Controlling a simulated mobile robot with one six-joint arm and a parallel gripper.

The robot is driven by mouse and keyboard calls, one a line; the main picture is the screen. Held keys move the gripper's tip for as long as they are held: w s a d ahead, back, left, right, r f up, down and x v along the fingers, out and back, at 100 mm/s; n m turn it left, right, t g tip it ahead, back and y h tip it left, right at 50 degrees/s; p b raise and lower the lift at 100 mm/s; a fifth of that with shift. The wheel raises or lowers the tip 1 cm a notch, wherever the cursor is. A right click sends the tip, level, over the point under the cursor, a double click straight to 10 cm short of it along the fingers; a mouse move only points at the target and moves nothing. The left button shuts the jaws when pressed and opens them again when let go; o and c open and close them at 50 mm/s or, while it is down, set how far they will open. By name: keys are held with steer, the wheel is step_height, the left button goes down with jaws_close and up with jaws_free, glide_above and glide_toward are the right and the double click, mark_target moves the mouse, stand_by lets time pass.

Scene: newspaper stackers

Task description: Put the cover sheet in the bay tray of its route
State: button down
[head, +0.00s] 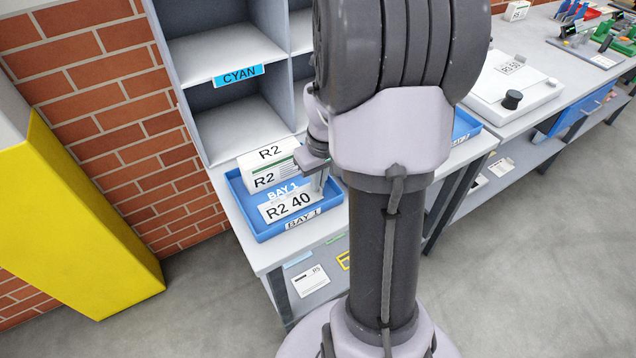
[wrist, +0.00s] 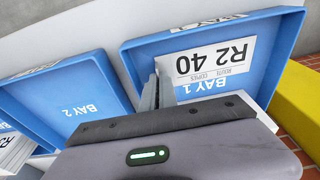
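The cover sheet, a white sheet printed "R2 40", lies within the blue BAY 1 tray in the head view (head: 283,208), low and at a slant. It also shows in the wrist view (wrist: 212,62). My gripper (head: 322,180) is at the sheet's right edge in the head view. In the wrist view its fingers (wrist: 158,80) are close together at the sheet's left edge and appear shut on it. The BAY 1 tray (head: 236,200) sits on the bench; its blue rim shows in the wrist view (wrist: 122,58). Whether the sheet touches the tray floor is unclear.
A white bundle marked R2 (head: 268,168) stands at the back of the BAY 1 tray. The BAY 2 tray (wrist: 45,85) is alongside. Shelves with a CYAN label (head: 238,75) rise behind. A yellow block (head: 75,220) stands left. My arm hides the bench's middle in the head view.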

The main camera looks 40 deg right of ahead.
steer(key=shift+f, duration=0.15)
steer(key=c, duration=1.7)
jaws_free()
